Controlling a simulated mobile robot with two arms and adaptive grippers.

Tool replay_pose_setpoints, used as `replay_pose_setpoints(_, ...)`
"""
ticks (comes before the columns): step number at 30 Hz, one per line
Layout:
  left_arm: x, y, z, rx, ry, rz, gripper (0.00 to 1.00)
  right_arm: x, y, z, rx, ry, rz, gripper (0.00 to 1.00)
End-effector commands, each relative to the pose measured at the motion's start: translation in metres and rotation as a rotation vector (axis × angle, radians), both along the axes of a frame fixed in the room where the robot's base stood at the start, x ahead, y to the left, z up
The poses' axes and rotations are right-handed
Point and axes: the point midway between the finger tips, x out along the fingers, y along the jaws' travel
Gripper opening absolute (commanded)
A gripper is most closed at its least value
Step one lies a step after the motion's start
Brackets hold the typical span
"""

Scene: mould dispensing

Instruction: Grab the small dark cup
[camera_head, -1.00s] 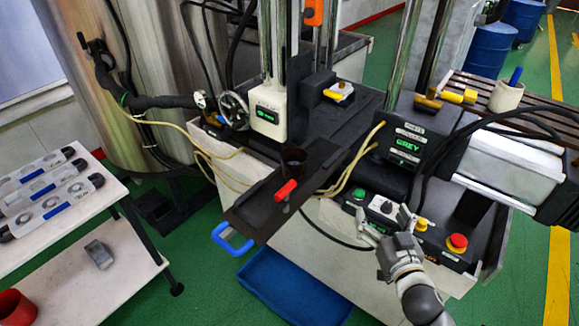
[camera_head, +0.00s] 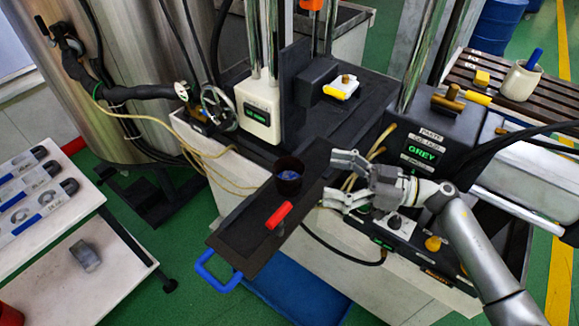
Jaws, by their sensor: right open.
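The small dark cup (camera_head: 289,176) stands upright on the dark metal plate (camera_head: 238,242) that sticks out from the machine. Something blue shows inside the cup. My right gripper (camera_head: 327,179) is open, just right of the cup, with its fingers pointing left toward it. A gap shows between the fingers and the cup, and nothing is between them. My left gripper is not in view.
A red handle (camera_head: 279,215) lies on the plate in front of the cup, and a blue handle (camera_head: 217,273) is at its front end. The control box (camera_head: 427,146) and hoses are close behind my right gripper. A white table (camera_head: 85,255) stands at the left.

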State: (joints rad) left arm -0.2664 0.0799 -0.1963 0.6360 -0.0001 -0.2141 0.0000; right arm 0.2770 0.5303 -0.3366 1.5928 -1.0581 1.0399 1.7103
Motion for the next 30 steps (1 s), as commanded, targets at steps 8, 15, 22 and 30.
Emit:
replay_pose_setpoints(8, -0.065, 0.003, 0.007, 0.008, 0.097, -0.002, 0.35, 0.010, 0.041, 0.003, 0.005, -0.002, 0.000, 0.86)
replay_pose_setpoints(15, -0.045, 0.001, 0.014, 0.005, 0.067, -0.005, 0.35, 0.015, 0.058, 0.002, 0.007, -0.003, -0.001, 0.86)
replay_pose_setpoints(22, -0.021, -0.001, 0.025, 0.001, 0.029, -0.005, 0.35, 0.022, 0.087, -0.001, 0.007, -0.003, -0.002, 0.86)
replay_pose_setpoints(30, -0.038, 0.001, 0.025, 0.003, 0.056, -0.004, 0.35, 0.025, 0.096, -0.003, 0.002, -0.004, -0.003, 0.86)
